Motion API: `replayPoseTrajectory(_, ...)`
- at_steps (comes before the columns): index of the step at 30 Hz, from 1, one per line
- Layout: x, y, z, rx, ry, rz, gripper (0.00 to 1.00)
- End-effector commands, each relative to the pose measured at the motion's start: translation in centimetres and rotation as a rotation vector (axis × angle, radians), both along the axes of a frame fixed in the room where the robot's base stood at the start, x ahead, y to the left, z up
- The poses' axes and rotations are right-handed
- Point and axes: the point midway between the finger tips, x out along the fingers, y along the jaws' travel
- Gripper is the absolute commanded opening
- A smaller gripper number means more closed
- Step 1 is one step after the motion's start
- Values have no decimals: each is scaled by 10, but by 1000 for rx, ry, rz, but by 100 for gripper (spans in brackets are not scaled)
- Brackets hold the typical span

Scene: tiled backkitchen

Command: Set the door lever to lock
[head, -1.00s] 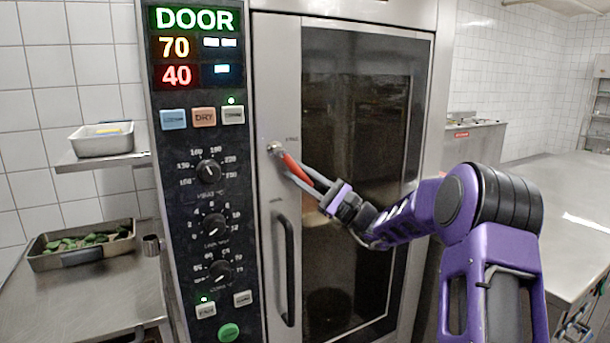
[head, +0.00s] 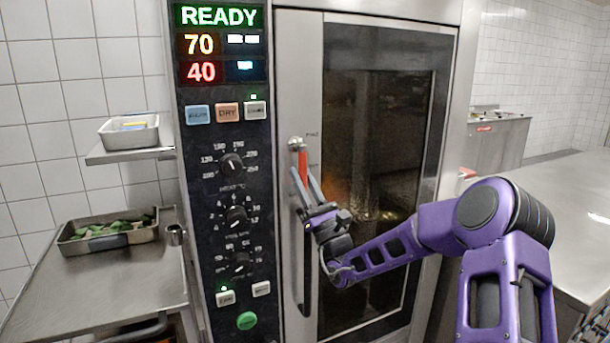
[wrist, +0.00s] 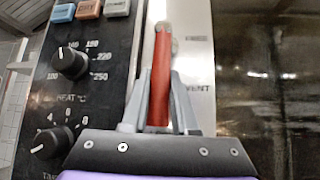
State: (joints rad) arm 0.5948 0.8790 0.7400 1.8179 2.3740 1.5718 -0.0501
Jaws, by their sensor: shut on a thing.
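The red door lever (head: 303,162) hangs from a round pivot on the oven door's steel frame and points nearly straight down. In the wrist view the lever (wrist: 161,78) stands between the two grey fingers. My gripper (head: 305,180) is shut on the lever, with one finger on each side. In the wrist view, small print beside the lever reads about FREE and VENT; any mark under the lever is hidden by my gripper. The oven display (head: 219,15) reads READY over 70 and 40. The oven door (head: 387,130) is closed, with a glow behind its glass.
A long vertical door handle (head: 307,265) lies just below my gripper. The control panel (head: 225,185) with knobs and buttons is close on the left. A tray of green food (head: 110,240) stands on the left steel counter. A steel worktop (head: 560,190) is at the right.

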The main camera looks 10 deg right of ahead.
Motion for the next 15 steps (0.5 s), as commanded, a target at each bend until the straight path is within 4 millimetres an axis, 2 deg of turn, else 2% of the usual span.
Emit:
replayPoseTrajectory(14, -1, 1, 1, 15, 3, 2, 0)
replayPoseTrajectory(15, -1, 1, 1, 15, 3, 2, 31)
